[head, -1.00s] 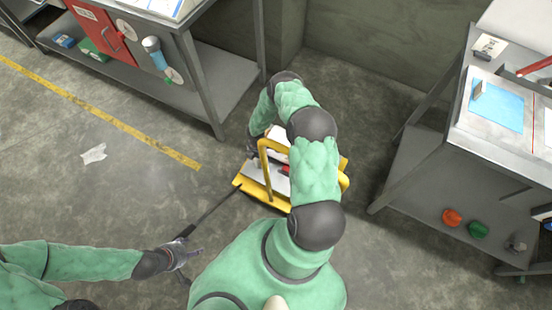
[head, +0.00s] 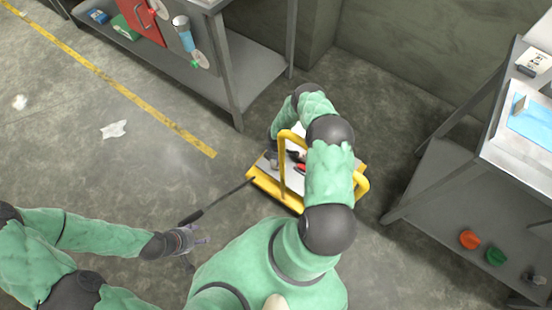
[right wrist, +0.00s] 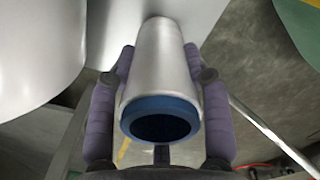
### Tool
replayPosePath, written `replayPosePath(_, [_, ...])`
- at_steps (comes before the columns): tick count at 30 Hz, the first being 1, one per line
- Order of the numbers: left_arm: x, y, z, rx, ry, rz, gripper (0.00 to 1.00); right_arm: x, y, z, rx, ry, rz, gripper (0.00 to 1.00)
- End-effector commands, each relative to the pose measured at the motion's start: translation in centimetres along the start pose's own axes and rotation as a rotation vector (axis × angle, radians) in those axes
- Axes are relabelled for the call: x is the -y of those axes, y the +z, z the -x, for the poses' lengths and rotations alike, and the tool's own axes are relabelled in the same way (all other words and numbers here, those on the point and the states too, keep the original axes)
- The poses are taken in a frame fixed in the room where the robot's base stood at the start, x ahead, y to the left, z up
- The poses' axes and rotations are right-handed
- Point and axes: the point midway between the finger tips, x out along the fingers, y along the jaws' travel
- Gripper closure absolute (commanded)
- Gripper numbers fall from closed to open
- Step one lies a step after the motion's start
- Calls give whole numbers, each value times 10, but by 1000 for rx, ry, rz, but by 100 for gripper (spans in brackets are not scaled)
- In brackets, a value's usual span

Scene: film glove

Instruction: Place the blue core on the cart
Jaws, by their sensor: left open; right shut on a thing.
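The blue core (right wrist: 160,118) shows in the right wrist view as a blue ring at the near end of a silvery-grey roll (right wrist: 163,60). My right gripper (right wrist: 160,90) is shut on this roll, with a purple-grey finger on each side. The cart (head: 262,186) in the head view is low, with a yellow frame, yellow hoop rails and a pale deck. My right arm reaches over the cart and covers much of it; the core cannot be made out there. My left gripper (head: 188,240) is open, close to the end of the cart's black pull handle (head: 215,205).
A grey workbench (head: 235,75) stands at the back left and another table (head: 440,180) at the right, with orange and green items on its lower shelf. A red item (head: 300,168) lies on the cart.

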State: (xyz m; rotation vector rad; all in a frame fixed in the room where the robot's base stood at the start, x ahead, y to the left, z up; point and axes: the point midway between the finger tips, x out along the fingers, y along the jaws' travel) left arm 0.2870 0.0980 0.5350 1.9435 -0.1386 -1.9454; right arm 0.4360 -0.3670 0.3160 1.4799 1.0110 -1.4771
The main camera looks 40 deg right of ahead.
Motion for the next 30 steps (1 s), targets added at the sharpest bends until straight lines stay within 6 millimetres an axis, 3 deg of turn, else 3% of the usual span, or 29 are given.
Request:
replayPosePath(3, [0, 0, 0, 0, 0, 0, 41, 1, 0, -4, 0, -1, 0, 83])
replayPosePath(4, [0, 0, 0, 0, 0, 0, 41, 0, 0, -4, 0, -1, -1, 46])
replayPosePath(6, [0, 0, 0, 0, 0, 0, 41, 0, 0, -3, 0, -1, 0, 28])
replayPosePath(20, [0, 0, 0, 0, 0, 0, 41, 0, 0, 2, 0, 1, 0, 28])
replayPosePath(30, [-10, 1, 29, 0, 0, 0, 41, 0, 0, 69, 0, 1, -1, 28])
